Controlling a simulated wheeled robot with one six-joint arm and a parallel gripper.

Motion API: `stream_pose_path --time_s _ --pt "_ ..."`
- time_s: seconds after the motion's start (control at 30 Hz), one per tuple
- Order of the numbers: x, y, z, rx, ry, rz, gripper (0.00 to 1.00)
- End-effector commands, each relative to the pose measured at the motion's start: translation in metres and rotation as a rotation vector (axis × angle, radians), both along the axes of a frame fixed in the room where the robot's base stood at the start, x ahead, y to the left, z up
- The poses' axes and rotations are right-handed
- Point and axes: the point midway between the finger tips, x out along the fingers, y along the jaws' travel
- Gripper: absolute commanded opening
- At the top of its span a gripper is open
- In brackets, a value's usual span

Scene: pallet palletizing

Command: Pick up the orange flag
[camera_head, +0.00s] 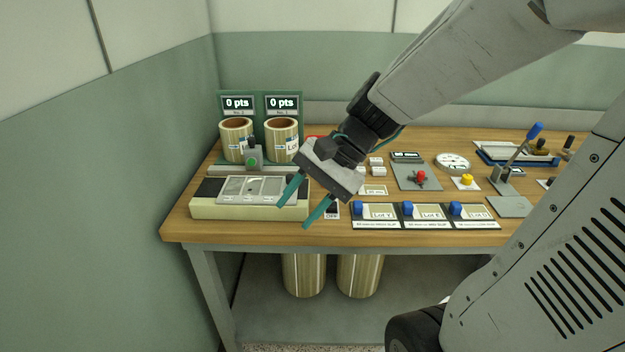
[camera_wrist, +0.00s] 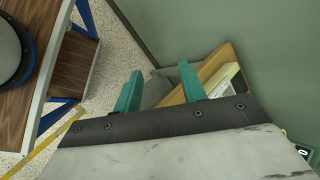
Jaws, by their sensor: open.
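I cannot make out an orange flag in either view. My gripper (camera_head: 293,215) is open and empty in the head view, with its two teal fingers pointing down and left above the left front part of the wooden bench. In the wrist view the two teal fingers (camera_wrist: 160,74) are spread apart with nothing between them. My gripper and arm hide part of the bench behind them. A small patch of red shows behind my gripper, too little of it to tell what it is.
The wooden bench (camera_head: 340,237) holds a cream sealing device (camera_head: 250,207), two striped cylinders (camera_head: 236,140) under "0 pts" boards, lot cards (camera_head: 425,222), a red button (camera_head: 421,176) and a blue-handled lever (camera_head: 534,131). The wrist view shows another table (camera_wrist: 50,90) and speckled floor (camera_wrist: 115,45).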

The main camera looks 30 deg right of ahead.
Motion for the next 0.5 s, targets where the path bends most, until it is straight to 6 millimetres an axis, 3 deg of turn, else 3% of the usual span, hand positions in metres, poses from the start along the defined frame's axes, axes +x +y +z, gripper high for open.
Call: stream_pose_path --time_s 0.1,0.23,0.33,0.5 --pt "0.052 -0.033 -0.017 0.232 0.087 -0.346 0.41" --pt "0.101 -0.09 -0.039 0.471 0.158 -0.726 0.41" --pt "0.125 -0.141 -0.062 0.628 0.2 -0.989 0.41" --pt "0.14 -0.21 -0.096 0.816 0.239 -1.31 0.41"
